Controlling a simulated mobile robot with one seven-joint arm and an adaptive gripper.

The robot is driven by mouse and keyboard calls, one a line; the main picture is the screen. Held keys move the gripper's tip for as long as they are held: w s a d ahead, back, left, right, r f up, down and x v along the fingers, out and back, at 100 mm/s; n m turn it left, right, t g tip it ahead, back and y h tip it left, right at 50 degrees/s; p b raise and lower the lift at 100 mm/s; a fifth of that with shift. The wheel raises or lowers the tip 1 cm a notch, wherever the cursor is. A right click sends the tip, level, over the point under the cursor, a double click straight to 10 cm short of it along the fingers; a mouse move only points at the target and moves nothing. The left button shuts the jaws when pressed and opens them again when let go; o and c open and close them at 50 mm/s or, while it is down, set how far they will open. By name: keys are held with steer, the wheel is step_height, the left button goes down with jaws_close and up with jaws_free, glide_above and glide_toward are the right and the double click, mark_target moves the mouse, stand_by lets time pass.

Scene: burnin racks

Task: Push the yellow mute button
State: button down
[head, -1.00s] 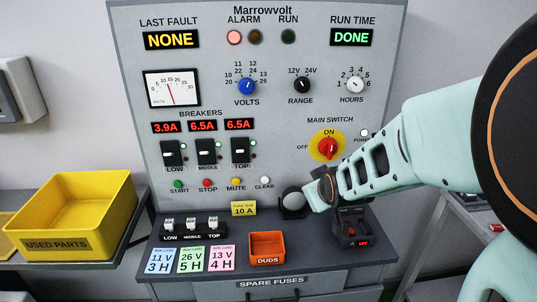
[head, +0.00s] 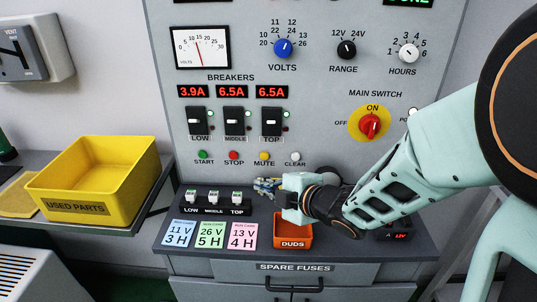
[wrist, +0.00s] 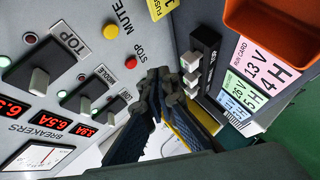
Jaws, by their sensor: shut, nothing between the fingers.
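The yellow mute button (head: 264,156) is on the grey panel, above its MUTE label, between the red stop button (head: 234,156) and the white clean button (head: 294,157). In the wrist view the yellow button (wrist: 111,32) shows at the upper left, clear of the fingers. My gripper (head: 264,186) is shut and empty in the head view, below the mute button and above the shelf. In the wrist view my gripper (wrist: 157,88) has its dark fingertips together, apart from the button.
The green start button (head: 203,156) is at the left of the row. Breaker switches (head: 234,122) sit above the buttons. A fuse holder (head: 213,209), coloured cards (head: 211,234) and an orange DUDS bin (head: 293,242) are on the shelf. A yellow used-parts bin (head: 80,209) stands left.

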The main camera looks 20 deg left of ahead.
steer(key=w+a+p, duration=0.2)
steer(key=w, duration=0.6)
steer(key=shift+w+p, duration=0.3)
stand_by(1.2)
steer(key=shift+w+a, duration=0.1)
steer(key=shift+w, duration=0.3)
steer(key=shift+w+a, duration=0.1)
steer(key=shift+w, duration=0.3)
stand_by(0.6)
stand_by(0.3)
steer(key=shift+s+d+b, duration=0.2)
steer(key=shift+s+b, duration=0.3)
steer(key=shift+s, duration=0.3)
steer(key=shift+s+d+b, duration=0.2)
steer(key=shift+s+b, duration=0.1)
steer(key=shift+s, duration=0.5)
steer(key=shift+s+d+b, duration=0.2)
steer(key=shift+s+b, duration=0.15)
steer(key=shift+s, duration=0.5)
steer(key=shift+s+d+b, duration=0.2)
steer(key=shift+s+b, duration=0.1)
steer(key=shift+s, duration=0.5)
